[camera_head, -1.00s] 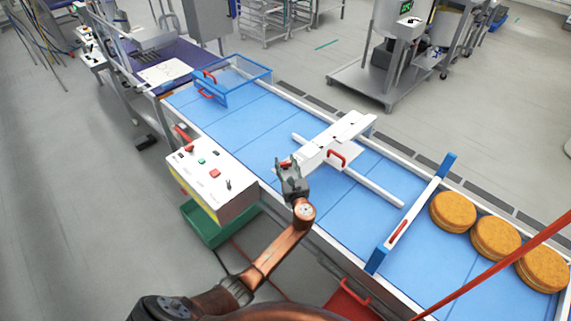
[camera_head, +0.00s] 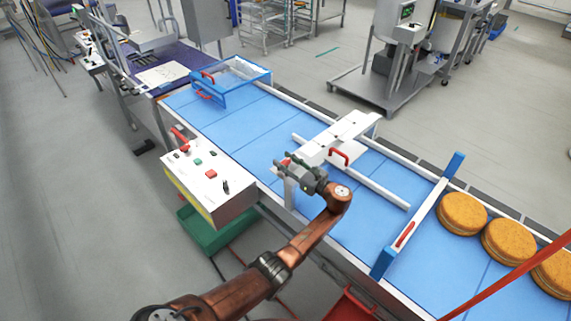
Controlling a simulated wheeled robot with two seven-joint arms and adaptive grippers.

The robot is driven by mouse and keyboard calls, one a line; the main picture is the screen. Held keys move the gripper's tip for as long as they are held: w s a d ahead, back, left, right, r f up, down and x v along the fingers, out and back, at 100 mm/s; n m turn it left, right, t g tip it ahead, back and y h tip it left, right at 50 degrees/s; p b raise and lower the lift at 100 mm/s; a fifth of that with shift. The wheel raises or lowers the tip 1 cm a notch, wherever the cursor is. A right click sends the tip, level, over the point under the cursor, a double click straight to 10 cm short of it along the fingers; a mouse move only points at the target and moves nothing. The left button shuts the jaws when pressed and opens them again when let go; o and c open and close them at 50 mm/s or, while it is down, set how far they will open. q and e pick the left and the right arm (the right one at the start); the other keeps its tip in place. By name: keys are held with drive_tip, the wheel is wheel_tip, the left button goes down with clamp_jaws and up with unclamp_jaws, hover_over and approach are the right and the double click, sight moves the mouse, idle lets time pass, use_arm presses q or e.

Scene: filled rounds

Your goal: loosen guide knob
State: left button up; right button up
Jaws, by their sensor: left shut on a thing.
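The guide assembly is a white bridge (camera_head: 347,128) across the blue conveyor, with white guide rails (camera_head: 378,187) running along the belt and a red handle (camera_head: 341,155) on its side. A small red knob (camera_head: 286,162) shows at the bridge's near end. My left gripper (camera_head: 294,170) is at this near end and is shut on the knob, whose body is mostly hidden by the fingers. My copper-coloured left arm reaches up from the bottom of the picture. My right gripper is not in view.
A white control box (camera_head: 210,187) with buttons stands left of my arm, above a green bin (camera_head: 212,236). A blue-ended gate (camera_head: 420,217) crosses the belt at right, with round golden cakes (camera_head: 463,214) beyond it. A blue-framed clear cover (camera_head: 232,82) stands farther up.

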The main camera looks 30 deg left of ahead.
use_arm(q)
drive_tip(key=shift+r, duration=0.1)
drive_tip(key=o, duration=1.2)
drive_tip(key=shift+c, duration=0.2)
drive_tip(key=v, duration=1.2)
drive_tip(key=shift+w, duration=0.1)
